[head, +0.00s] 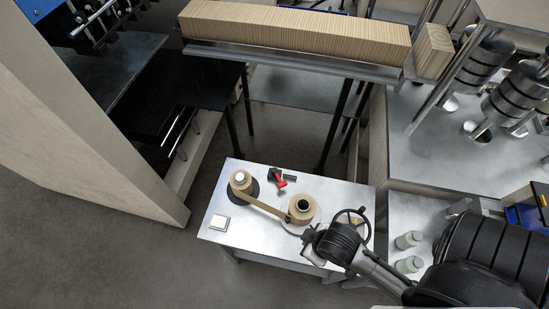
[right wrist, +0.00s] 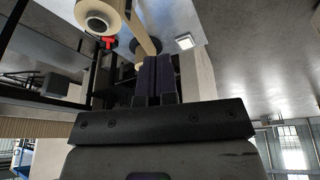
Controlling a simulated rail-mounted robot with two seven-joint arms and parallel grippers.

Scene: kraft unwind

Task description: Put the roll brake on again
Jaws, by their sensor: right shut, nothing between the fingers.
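The roll brake with its red lever (head: 280,182) stands on a black block near the back of the small metal table (head: 250,225). Its red part also shows in the right wrist view (right wrist: 108,42). One kraft roll (head: 241,182) sits at the table's left and another (head: 301,209) nearer the middle, with a brown paper strip running between them. My right gripper (head: 306,238) is at the table's front, near the second roll and apart from the lever. Its fingers (right wrist: 157,76) are shut and empty in the right wrist view. My left gripper is not in view.
A black handwheel (head: 350,220) stands at the table's right, close to my right arm. A white square pad (head: 219,222) lies at the front left. Two pale bottles (head: 409,240) stand on the side bench. A long stack of brown sheets (head: 295,32) lies behind.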

